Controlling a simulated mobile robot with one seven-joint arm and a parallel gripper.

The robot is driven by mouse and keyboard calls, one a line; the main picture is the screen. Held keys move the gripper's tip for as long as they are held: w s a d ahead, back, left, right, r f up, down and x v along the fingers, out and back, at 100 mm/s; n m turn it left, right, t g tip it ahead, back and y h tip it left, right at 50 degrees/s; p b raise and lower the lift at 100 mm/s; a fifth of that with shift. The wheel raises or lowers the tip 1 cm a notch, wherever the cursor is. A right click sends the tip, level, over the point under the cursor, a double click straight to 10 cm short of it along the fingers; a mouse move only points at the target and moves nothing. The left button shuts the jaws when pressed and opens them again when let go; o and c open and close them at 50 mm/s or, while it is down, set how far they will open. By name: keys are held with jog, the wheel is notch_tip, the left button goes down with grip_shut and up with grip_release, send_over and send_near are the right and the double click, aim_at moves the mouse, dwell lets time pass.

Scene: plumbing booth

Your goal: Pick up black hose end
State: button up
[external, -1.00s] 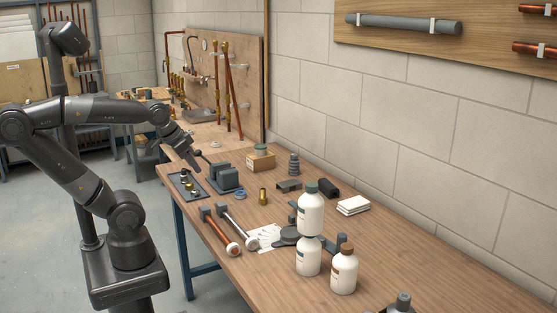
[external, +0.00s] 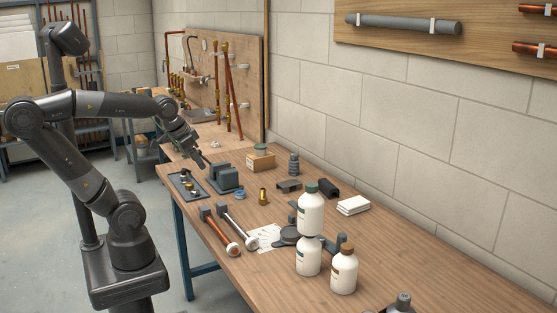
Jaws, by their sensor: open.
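A short black cylinder (external: 329,187) lies on its side on the wooden workbench, toward the wall; it looks most like the black hose end, though I cannot be sure. A dark grey ribbed, stepped piece (external: 293,164) stands upright further back. My gripper (external: 204,160) is at the bench's far left part, over or just behind the grey vise (external: 224,179). It is open and small in view, with nothing seen between its fingers. It is well apart from the black cylinder, to its left.
A dark tray with small fittings (external: 187,188) lies at the left edge. A cardboard box (external: 260,161), a brass fitting (external: 263,195) and a dark block (external: 289,186) stand between.

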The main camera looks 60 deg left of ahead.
jog(key=w+a+g, duration=0.2)
jog(key=w+a, duration=0.5)
jog(key=a, duration=0.3)
jog(key=m+g, duration=0.3)
send_near(184, 174)
jog(key=shift+w+a+f, duration=0.15)
jog(key=shift+w+a, duration=0.25)
jog(key=shift+a, duration=0.25)
jog(key=f, duration=0.5)
jog(key=shift+s+a+f, duration=0.15)
jog(key=shift+a+f, duration=0.05)
jog(key=shift+a, duration=0.05)
notch_tip(184, 174, down, 6)
jog(key=shift+d+r, duration=0.1)
jog(key=shift+d, duration=0.05)
jog(key=c, duration=1)
